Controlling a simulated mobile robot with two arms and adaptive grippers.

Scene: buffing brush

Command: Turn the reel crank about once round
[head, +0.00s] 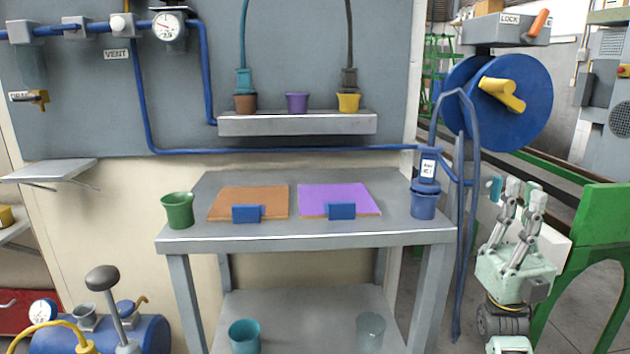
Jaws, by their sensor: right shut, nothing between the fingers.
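The blue reel (535,120) is mounted at the upper right, beside the wall panel. My right gripper (523,190) is below the reel at the right, fingers pointing up. It is shut and empty, clearly apart from the crank. My left gripper is not in view.
A LOCK box with an orange lever (538,23) sits above the reel. A blue hose (470,210) hangs left of my right gripper. The grey table (300,235) carries cups and two coloured mats. A green frame (603,215) stands at right.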

